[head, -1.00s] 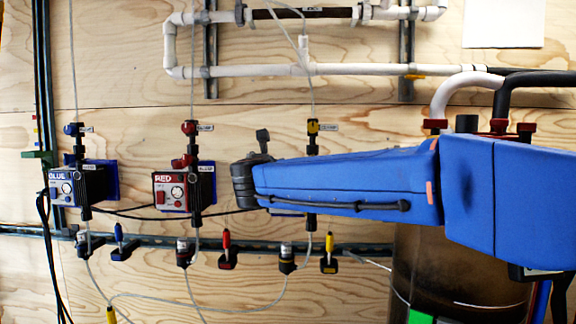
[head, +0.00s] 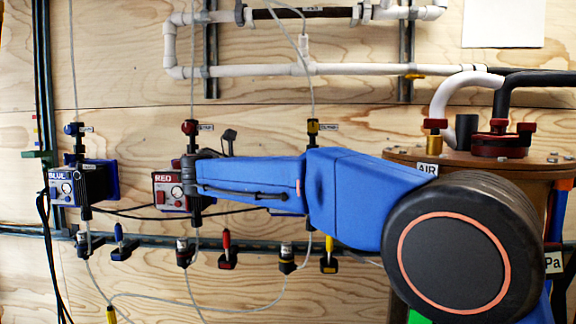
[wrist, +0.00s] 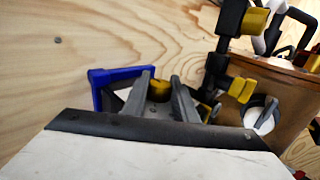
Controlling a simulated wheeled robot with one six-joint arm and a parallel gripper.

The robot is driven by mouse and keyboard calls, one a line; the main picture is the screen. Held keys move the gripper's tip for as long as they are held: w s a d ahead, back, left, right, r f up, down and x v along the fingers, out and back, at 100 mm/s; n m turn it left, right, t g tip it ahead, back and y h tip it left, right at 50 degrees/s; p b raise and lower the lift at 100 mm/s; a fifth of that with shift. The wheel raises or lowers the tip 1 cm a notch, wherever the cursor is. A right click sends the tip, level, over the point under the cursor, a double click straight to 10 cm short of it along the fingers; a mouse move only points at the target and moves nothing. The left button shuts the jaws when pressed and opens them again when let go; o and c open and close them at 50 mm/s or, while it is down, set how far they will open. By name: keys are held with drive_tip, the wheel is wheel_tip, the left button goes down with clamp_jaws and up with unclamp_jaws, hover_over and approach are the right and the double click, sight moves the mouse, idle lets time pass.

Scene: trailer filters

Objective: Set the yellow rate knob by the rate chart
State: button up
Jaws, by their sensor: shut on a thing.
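In the wrist view, my gripper (wrist: 163,80) has its two grey fingers closed around the yellow rate knob (wrist: 159,91). The knob's yellow face shows between the fingers, and its pointer and scale cannot be made out. A blue bracket (wrist: 97,77) stands just left of the fingers. In the head view, my blue arm reaches left across the panel and hides the knob, its pump and my gripper. No readable rate chart is in view; a white sheet (head: 503,22) hangs at the upper right and looks blank.
The blue pump (head: 65,187) and red pump (head: 170,190) are on the plywood wall to the left. A yellow valve (head: 312,127) sits above my arm. A brown tank (head: 400,156) stands at the right. Thin tubes hang below the pumps.

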drive_tip(key=shift+m+g+h, duration=0.9)
drive_tip(key=shift+m+g, duration=0.1)
drive_tip(key=shift+g, duration=0.2)
drive_tip(key=o, duration=1)
drive_tip(key=shift+o, duration=0.2)
drive_tip(key=v, duration=0.7)
drive_tip(key=shift+a, duration=0.2)
